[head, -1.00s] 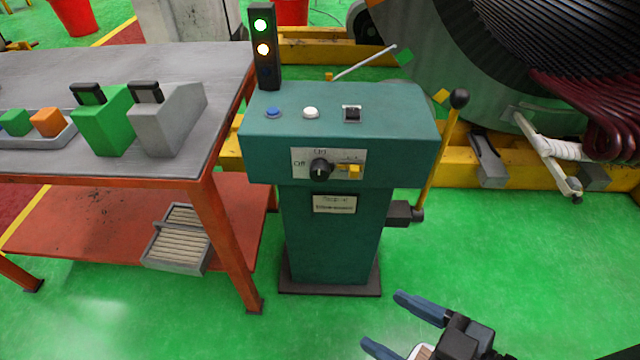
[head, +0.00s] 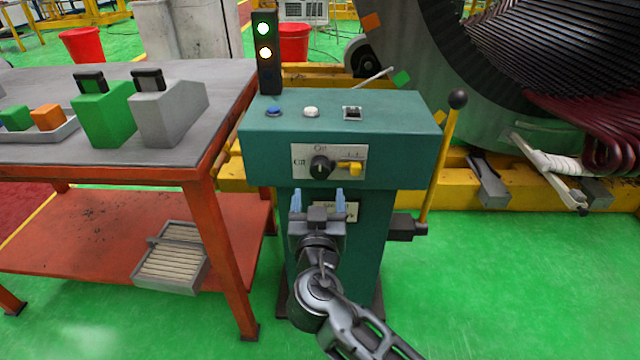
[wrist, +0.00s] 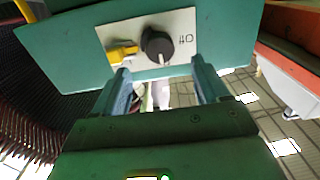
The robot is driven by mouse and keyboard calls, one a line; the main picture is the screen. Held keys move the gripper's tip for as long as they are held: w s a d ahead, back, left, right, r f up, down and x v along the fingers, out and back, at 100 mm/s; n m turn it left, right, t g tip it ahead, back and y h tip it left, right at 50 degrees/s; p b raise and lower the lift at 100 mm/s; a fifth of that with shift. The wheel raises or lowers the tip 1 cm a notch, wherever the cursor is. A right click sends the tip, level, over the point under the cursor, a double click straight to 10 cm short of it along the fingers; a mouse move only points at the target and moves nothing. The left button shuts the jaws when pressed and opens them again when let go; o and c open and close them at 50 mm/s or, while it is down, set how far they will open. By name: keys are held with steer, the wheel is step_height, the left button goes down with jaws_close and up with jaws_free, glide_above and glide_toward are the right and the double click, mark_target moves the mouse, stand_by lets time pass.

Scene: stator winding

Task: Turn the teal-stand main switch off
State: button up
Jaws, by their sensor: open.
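The teal stand (head: 400,150) stands upright in the middle of the head view. Its main switch is a round black knob (head: 320,167) on a pale plate, with "On" above and "Off" to its left. A yellow switch (head: 349,168) sits beside the knob. My gripper (head: 318,197) is open and empty just below the knob, fingers pointing at the panel. Its fingers (wrist: 161,78) also show in the wrist view, apart from the knob.
Blue (head: 274,111) and white (head: 311,111) buttons are on the stand's top. A lever (head: 441,160) stands at its right. An orange-framed workbench (head: 205,185) is close on the left. Green floor is free at right.

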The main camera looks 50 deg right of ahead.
mark_target(320, 172)
steer(key=x, duration=0.5)
steer(key=p+x, duration=0.1)
steer(key=x, duration=0.2)
steer(key=shift+r, duration=0.35)
steer(key=c, duration=1.1)
